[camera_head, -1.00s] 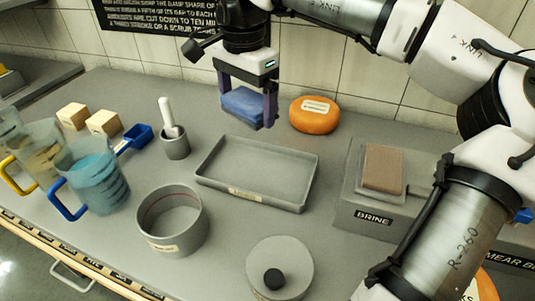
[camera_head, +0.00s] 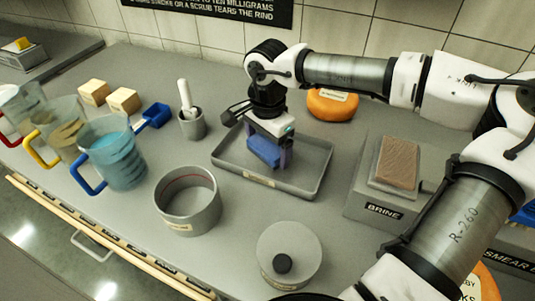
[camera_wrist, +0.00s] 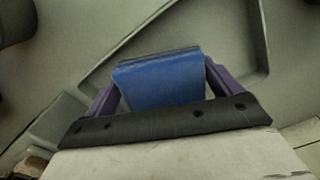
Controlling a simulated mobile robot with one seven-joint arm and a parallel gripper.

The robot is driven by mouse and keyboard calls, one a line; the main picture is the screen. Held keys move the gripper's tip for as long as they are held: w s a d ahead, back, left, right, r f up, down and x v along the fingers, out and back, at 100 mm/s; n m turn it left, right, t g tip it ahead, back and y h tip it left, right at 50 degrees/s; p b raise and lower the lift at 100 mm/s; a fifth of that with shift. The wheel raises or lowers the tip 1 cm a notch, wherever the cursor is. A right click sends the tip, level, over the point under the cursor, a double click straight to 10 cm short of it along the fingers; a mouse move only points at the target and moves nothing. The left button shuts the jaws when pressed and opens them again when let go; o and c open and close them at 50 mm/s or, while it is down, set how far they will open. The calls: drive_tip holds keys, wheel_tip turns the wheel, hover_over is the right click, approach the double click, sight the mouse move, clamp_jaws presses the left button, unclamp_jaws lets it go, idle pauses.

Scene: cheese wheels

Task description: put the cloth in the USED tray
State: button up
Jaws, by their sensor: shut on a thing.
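The blue cloth (camera_head: 263,150) is a folded block between the purple fingers of my gripper (camera_head: 267,157). My gripper is shut on it and holds it over the grey tray (camera_head: 312,186), inside the rim as seen from the head. The tray is shallow and rectangular, with a small label on its front wall that I cannot read. In the wrist view the cloth (camera_wrist: 160,80) sits between both fingers, with the tray (camera_wrist: 225,32) behind it. I cannot tell whether the cloth touches the tray floor.
A grey ring mould (camera_head: 187,203) and a lidded round pot (camera_head: 288,253) stand in front of the tray. A cup with a brush (camera_head: 191,120) is to its left. An orange cheese wheel (camera_head: 332,105) is behind. The BRINE block (camera_head: 365,190) is at the right.

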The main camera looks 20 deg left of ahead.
sight(268, 145)
drive_tip(key=shift+f, duration=1.95)
drive_tip(key=shift+f, duration=0.2)
drive_tip(key=o, duration=0.7)
drive_tip(key=shift+r, duration=0.1)
wheel_tip(268, 145, up, 12)
drive_tip(key=shift+r+b, duration=0.15)
drive_tip(key=shift+b, duration=0.4)
